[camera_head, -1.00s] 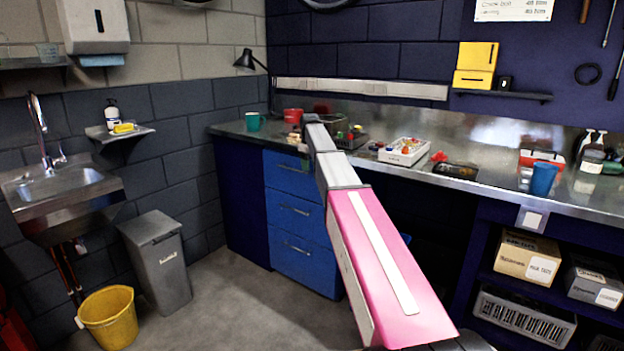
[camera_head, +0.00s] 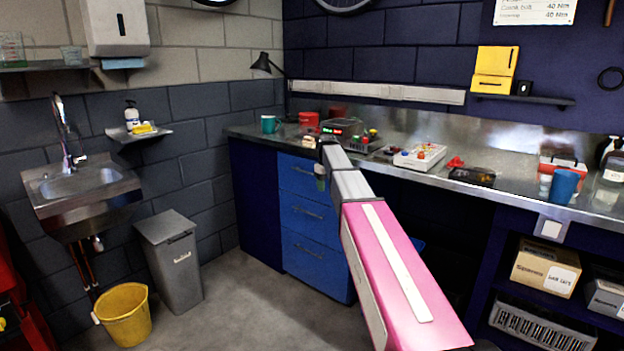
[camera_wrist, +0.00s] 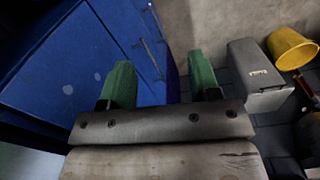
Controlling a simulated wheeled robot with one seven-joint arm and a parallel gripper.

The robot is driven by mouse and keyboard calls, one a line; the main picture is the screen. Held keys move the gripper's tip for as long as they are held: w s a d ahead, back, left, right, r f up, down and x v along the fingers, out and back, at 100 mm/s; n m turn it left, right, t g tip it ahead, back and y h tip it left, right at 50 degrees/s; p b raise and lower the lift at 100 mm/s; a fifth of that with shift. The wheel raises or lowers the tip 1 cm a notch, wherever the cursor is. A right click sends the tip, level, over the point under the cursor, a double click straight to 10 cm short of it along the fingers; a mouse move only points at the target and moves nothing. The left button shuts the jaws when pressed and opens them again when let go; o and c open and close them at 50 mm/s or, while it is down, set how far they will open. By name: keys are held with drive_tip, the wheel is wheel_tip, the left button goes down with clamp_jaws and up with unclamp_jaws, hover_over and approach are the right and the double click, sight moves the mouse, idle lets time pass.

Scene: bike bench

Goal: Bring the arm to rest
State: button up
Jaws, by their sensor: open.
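My gripper (camera_wrist: 161,85) shows in the wrist view with its two green fingers spread apart and nothing between them. Behind the fingers the view holds the blue drawer cabinet (camera_wrist: 70,70) at left and the floor at right. In the head view my arm reaches forward toward the bench, and its end is in front of the blue drawer cabinet (camera_head: 303,208), just below the bench edge. The gripper's fingers are mostly hidden there by the arm links.
The workbench (camera_head: 395,180) carries a teal mug (camera_head: 268,124), a red container (camera_head: 308,120), a white tray of parts (camera_head: 419,157) and a blue cup (camera_head: 564,186). A grey bin (camera_head: 170,262) and yellow bucket (camera_head: 124,314) stand on the floor at left. Floor before the drawers is clear.

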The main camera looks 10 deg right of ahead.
drive_tip(key=s+f+m, duration=0.2)
drive_tip(key=s+f, duration=0.6)
drive_tip(key=s, duration=0.4)
drive_tip(key=s+f+m, duration=0.2)
drive_tip(key=s+f, duration=0.7)
drive_tip(key=s, duration=0.3)
drive_tip(key=s+f+m, duration=0.3)
drive_tip(key=s+f, duration=0.5)
drive_tip(key=s, duration=0.4)
drive_tip(key=shift+s+f, duration=0.15)
drive_tip(key=shift+s, duration=0.25)
